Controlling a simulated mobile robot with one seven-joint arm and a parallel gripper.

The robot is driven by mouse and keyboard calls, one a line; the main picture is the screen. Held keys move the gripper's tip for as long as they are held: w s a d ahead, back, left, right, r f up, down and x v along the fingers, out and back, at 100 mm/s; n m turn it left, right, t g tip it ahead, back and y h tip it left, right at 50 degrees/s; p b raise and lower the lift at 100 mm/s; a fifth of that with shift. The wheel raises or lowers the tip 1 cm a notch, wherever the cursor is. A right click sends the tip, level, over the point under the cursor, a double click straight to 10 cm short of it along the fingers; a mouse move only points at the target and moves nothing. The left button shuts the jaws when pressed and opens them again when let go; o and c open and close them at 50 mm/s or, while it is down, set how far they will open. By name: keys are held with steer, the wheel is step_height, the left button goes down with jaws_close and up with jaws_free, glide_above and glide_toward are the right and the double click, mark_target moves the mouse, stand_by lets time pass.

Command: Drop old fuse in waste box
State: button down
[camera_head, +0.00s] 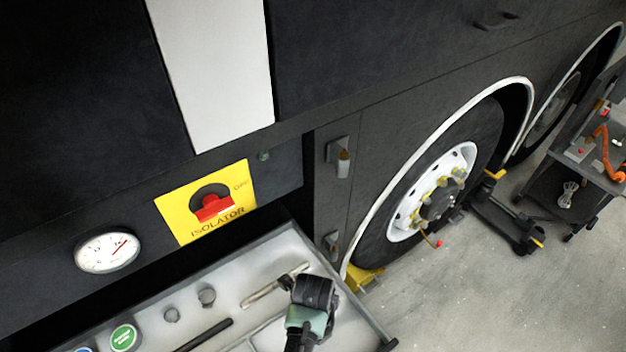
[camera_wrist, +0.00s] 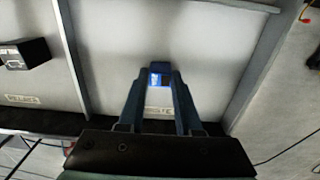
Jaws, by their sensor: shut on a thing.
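In the wrist view my gripper (camera_wrist: 160,82) is shut on a small blue fuse (camera_wrist: 160,70), held between the fingertips. The fuse is over a pale, walled tray compartment (camera_wrist: 205,45); its height above the floor is hard to judge. A small label (camera_wrist: 158,110) shows inside that compartment, too small to read, so I cannot tell if this is the waste box. In the head view my arm's end covers the right part of the open tray (camera_head: 345,285), and the fingers and fuse are hidden there.
A black block (camera_wrist: 25,53) sits in the neighbouring compartment. The tray also holds a wrench-like tool (camera_head: 275,285), a dark rod (camera_head: 205,335) and a green round piece (camera_head: 123,337). The coach side with a red isolator switch (camera_head: 213,207) stands behind. A cart (camera_head: 590,165) stands at right.

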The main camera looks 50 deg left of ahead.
steer(key=shift+f, duration=0.15)
steer(key=c, duration=0.6)
jaws_free()
step_height(320, 180, up, 12)
steer(key=shift+r+b, duration=0.2)
steer(key=shift+b, duration=0.2)
